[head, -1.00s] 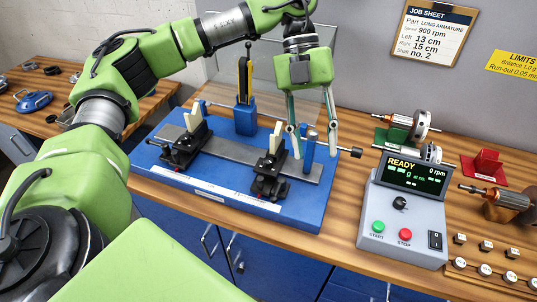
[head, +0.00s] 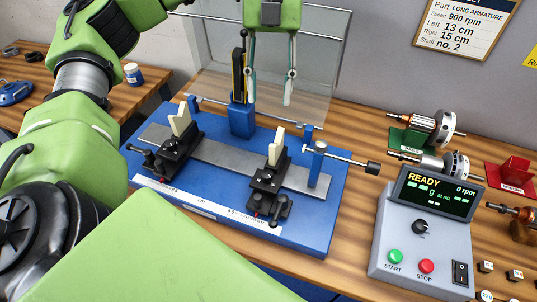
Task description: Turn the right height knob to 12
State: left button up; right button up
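The blue balancing machine base (head: 225,215) carries a left support (head: 178,145) and a right support (head: 270,180). Each is a black block with a pale V-shaped top. The right support has black knobs (head: 282,207) low at its front; their scale reading is too small to make out. A blue post (head: 316,165) to its right holds a rod ending in a black knob (head: 373,168). My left gripper (head: 270,90) is open and empty, fingers down, above the back of the machine and apart from the right support. My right gripper is not in view.
A grey control box (head: 405,240) reading READY, 0 rpm stands to the right. Rotors (head: 425,125) lie behind it. A clear guard (head: 310,50) stands behind the machine. A job sheet (head: 465,25) on the wall gives left 13 cm, right 15 cm.

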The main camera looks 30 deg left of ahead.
pick_arm(q)
notch_tip(320, 180, down, 6)
jog(key=b, duration=1)
send_near(267, 173)
jog(key=x, duration=0.7)
jog(key=shift+s+d+f, duration=0.1)
jog(key=shift+f, duration=0.15)
jog(key=shift+s+d+f, duration=0.1)
jog(key=shift+s+f, duration=0.1)
jog(key=shift+f, duration=0.25)
grip_shut()
